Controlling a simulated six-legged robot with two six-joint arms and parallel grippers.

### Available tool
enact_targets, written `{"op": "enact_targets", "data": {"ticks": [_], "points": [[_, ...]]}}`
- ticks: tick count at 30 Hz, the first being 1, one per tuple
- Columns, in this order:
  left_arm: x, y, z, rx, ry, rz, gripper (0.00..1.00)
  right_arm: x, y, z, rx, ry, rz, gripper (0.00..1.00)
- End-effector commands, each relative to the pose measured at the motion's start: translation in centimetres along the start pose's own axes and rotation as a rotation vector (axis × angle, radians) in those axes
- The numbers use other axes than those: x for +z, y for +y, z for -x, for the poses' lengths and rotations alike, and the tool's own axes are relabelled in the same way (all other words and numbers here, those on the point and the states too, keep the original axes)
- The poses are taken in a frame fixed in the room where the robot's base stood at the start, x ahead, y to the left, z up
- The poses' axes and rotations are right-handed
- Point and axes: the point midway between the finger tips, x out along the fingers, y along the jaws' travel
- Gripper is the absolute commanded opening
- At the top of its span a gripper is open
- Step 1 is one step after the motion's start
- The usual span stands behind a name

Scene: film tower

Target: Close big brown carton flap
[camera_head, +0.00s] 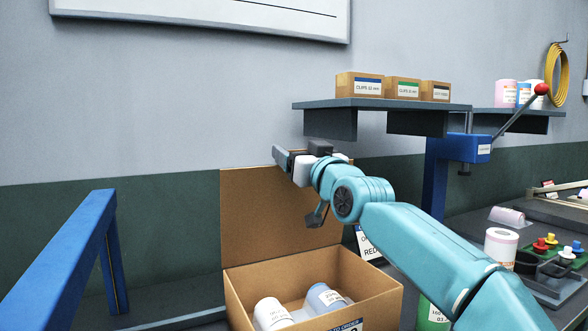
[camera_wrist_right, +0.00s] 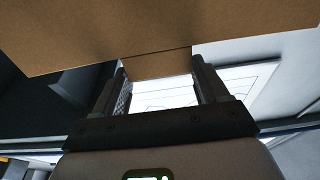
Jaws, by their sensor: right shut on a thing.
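The big brown carton (camera_head: 375,300) stands open at the bottom of the head view. Its tall flap (camera_head: 258,222) stands upright at the carton's back. My right gripper (camera_head: 287,163) is at the flap's top edge and is shut on the flap. In the right wrist view the flap (camera_wrist_right: 110,38) fills the top, with its edge by the gripper's fingers (camera_wrist_right: 158,84). The exact contact is partly hidden. My left gripper does not show.
White and blue-grey containers (camera_head: 272,314) lie inside the carton. A blue rail (camera_head: 60,262) is at left. A shelf (camera_head: 372,104) with small boxes and a blue lever press (camera_head: 466,148) stand behind and right. A white roll (camera_head: 501,246) stands at right.

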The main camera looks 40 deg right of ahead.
Motion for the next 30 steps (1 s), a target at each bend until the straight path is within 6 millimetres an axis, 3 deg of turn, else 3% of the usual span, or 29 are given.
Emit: {"op": "enact_targets", "data": {"ticks": [15,16,18,30], "points": [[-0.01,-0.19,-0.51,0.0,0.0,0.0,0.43,-0.16,0.01,0.35,0.0,0.018,0.001,0.19],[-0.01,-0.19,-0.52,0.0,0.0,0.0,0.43,-0.16,0.01,0.35,0.0,0.018,0.001,0.8],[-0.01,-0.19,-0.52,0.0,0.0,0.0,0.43,-0.15,0.02,0.35,0.0,0.017,0.001,1.0],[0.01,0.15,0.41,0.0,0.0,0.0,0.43,-0.44,0.07,1.17,0.0,0.014,0.001,1.0]]}}
